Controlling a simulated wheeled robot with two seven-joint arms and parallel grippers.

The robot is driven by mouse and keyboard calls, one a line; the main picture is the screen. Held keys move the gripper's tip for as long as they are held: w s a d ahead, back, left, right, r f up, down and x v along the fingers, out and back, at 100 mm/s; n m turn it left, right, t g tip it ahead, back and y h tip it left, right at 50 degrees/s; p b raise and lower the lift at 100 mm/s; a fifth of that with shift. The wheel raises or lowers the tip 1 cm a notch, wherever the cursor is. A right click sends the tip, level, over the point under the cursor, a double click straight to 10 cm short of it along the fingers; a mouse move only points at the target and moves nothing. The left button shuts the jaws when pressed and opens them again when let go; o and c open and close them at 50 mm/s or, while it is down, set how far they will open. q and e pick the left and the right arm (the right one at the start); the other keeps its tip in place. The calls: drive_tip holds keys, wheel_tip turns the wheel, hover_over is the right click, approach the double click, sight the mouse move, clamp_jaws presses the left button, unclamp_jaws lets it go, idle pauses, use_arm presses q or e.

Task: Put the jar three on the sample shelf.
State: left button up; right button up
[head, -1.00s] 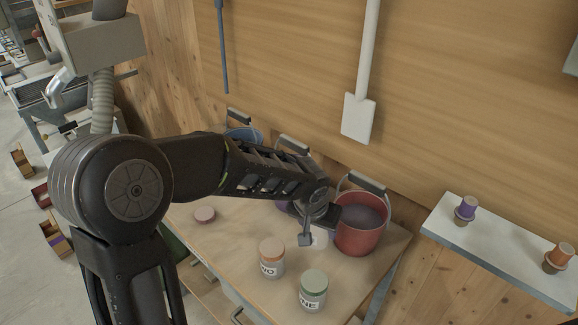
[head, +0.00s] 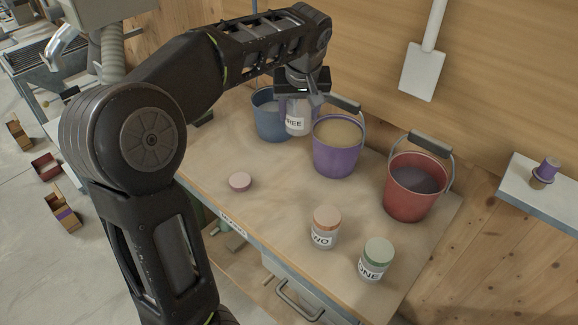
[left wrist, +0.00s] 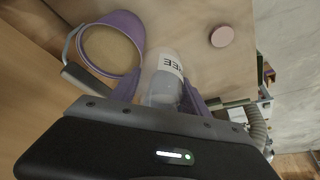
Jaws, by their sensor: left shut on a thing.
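Jar three (head: 297,122), a clear jar with a white label reading "REE", hangs upright in my left gripper (head: 304,92). The gripper is shut on its upper part and holds it above the table, in front of the blue bucket and left of the purple bucket. Its top is hidden by the gripper. In the left wrist view, jar three (left wrist: 166,80) sits between the purple fingers (left wrist: 160,98). A white-topped ledge at the far right, likely the sample shelf (head: 517,180), is partly out of view. My right gripper is not in view.
On the table stand blue (head: 268,122), purple (head: 337,150) and red (head: 413,190) buckets with raised handles. Jar two (head: 325,230) and jar one (head: 374,262) stand near the front edge. A pink lid (head: 240,182) lies left.

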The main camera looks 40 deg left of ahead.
use_arm(q)
drive_tip(key=shift+a+r, duration=0.1)
drive_tip(key=shift+r, duration=0.05)
wheel_tip(320, 180, down, 14)
drive_tip(key=shift+r+p, duration=0.2)
drive_tip(key=shift+p, duration=0.1)
idle(0.4)
drive_tip(key=shift+f, duration=2.25)
drive_tip(key=shift+f, duration=0.15)
drive_tip(key=o, duration=1.4)
